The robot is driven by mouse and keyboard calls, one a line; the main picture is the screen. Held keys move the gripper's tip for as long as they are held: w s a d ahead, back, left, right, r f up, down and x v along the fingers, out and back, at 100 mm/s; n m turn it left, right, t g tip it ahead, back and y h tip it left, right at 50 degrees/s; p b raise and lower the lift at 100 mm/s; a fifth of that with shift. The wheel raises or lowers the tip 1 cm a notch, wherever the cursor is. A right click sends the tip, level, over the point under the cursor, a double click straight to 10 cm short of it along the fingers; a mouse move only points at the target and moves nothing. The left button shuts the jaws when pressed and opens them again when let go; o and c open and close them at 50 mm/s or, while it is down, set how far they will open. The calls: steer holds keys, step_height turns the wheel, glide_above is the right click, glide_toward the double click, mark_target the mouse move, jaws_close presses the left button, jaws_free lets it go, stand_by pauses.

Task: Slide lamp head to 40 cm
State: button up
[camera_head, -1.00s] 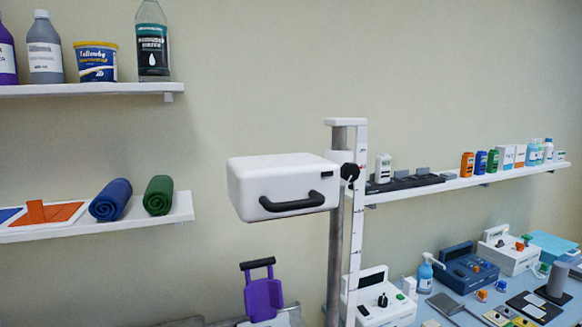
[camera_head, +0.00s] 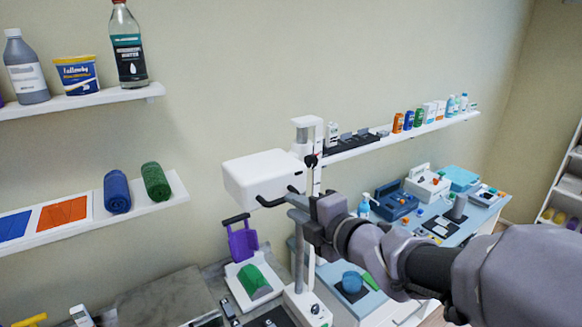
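The white, box-shaped lamp head (camera_head: 258,172) is mounted on an upright stand, and a black handle (camera_head: 268,203) projects from its front. The stand has a grey pole (camera_head: 299,262) and a white scale post (camera_head: 317,180). A black knob (camera_head: 311,160) sits at the post, beside the lamp head. My gripper (camera_head: 297,206) reaches in from the right, at the right end of the handle and in front of the stand. My gripper hides part of the pole and scale. Whether its fingers touch or enclose the handle cannot be told. The scale numbers are too small to read.
A wall shelf with small bottles and boxes (camera_head: 420,120) runs behind the stand on the right. Two left shelves hold bottles and rolled towels (camera_head: 117,192). Below, a blue table (camera_head: 372,302) carries several devices. A purple-backed item (camera_head: 242,240) stands below the lamp head.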

mark_target(283, 176)
steer(key=x, duration=0.5)
steer(key=shift+w+a, duration=0.15)
steer(key=shift+c, duration=0.2)
jaws_close()
stand_by(1.1)
